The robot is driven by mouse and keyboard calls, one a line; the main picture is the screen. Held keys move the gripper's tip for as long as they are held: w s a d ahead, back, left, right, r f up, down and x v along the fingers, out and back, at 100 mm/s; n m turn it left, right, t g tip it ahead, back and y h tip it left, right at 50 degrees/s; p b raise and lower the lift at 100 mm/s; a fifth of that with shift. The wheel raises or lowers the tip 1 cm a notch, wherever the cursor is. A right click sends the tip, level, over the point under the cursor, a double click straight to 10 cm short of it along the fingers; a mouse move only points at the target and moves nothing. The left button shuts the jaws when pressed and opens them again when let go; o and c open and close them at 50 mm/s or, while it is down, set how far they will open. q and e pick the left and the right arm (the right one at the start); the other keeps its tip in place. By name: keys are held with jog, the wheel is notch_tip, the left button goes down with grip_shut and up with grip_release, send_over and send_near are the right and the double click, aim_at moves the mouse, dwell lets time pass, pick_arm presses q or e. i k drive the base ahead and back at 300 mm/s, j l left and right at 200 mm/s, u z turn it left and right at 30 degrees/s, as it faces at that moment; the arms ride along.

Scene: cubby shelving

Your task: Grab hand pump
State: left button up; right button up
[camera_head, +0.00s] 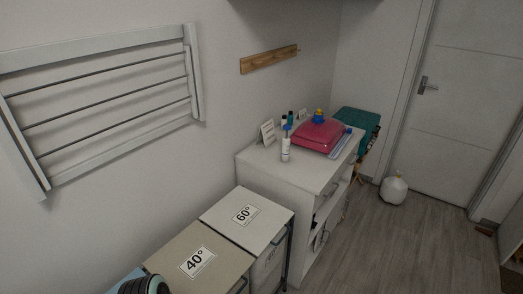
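Neither of my grippers is in view, and nothing is seen touching the bottle.
A white card (267,132) and small dark-capped bottles (291,117) stand behind. Bins labelled 60° (265,225) and 40° (215,280) stand in front. Floor (400,245) is open at right.

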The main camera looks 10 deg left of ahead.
aim_at(285, 145)
jog(key=u, duration=0.4)
jog(key=l+u, duration=0.15)
jog(key=u, duration=0.25)
jog(key=i+l+u, duration=0.1)
jog(key=u, duration=0.7)
jog(key=l+u, duration=0.5)
jog(key=k+l+u, duration=0.2)
jog(key=l+u, duration=0.25)
jog(key=k+l+u, duration=0.25)
jog(key=l, duration=0.25)
jog(key=k+l+u, duration=0.3)
jog(key=l, duration=0.15)
